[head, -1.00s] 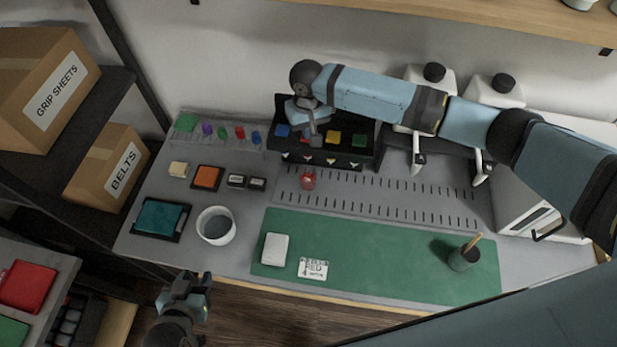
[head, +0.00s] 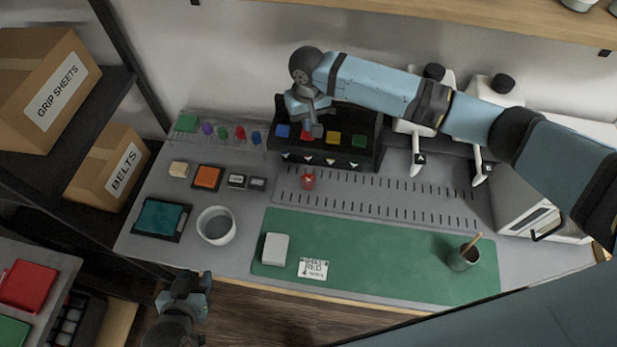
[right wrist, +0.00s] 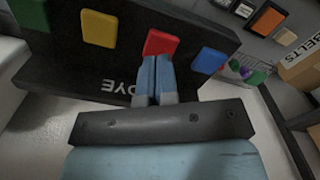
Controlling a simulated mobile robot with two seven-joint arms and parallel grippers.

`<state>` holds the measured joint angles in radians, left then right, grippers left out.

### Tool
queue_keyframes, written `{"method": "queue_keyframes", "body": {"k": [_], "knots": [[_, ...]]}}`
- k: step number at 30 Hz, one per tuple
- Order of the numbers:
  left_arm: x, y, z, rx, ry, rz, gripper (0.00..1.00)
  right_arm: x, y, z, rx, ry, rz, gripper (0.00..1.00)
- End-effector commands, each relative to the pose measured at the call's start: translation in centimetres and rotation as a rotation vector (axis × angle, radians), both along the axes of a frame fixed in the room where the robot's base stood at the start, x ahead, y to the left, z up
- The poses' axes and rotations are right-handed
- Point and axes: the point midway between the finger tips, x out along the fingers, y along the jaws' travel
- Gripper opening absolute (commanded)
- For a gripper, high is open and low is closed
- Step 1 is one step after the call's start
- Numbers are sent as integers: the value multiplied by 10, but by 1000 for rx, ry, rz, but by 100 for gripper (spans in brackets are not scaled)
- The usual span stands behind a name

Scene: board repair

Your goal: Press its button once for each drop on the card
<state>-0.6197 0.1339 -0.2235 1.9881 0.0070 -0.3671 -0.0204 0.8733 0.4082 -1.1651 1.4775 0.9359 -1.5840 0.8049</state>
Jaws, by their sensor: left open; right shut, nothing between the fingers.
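The black dye dispenser (head: 368,160) stands at the back of the bench. Its top carries a blue button (head: 283,130), a red button (head: 307,136), a yellow button (head: 333,138) and a green button (head: 358,141). My right gripper (head: 318,131) is shut and empty at the red button. In the right wrist view its tips (right wrist: 156,60) lie just in front of the red button (right wrist: 161,43); I cannot tell whether they touch. The white card (head: 313,269) shows "RED" and small, blurred print. My left gripper (head: 187,288) is open and empty.
A green mat (head: 370,255) holds a white block (head: 275,248) and a dark cup (head: 464,257) with a stick. A white bowl (head: 216,226), a teal pad (head: 158,219) and small blocks lie left. White machines (head: 410,125) stand right of the dispenser.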

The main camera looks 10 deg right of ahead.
Motion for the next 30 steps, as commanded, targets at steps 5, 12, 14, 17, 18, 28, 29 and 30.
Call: {"method": "queue_keyframes", "body": {"k": [5, 12, 14, 17, 18, 28, 29, 30], "knots": [[0, 0, 0, 0, 0, 0, 43, 0, 0, 0, 0, 0, 0, 0], [0, 0, 0, 0, 0, 0, 43, 0, 0, -1, 0, 0, 0, 0], [0, 0, 0, 0, 0, 0, 43, 0, 0, -2, 0, 0, 0, 0], [0, 0, -1, 0, 0, 0, 43, 0, 0, -4, 0, 1, 0, 0], [0, 0, -1, 0, 0, 0, 43, 0, 0, -6, 0, 1, 0, 0], [0, 0, -2, 0, 0, 0, 43, 0, 0, -18, 0, 0, 0, 0], [0, 0, -2, 0, 0, 0, 43, 0, 0, -19, 0, 0, 0, 0], [0, 0, -2, 0, 0, 0, 43, 0, 0, -20, 0, 0, 0, 0]]}}
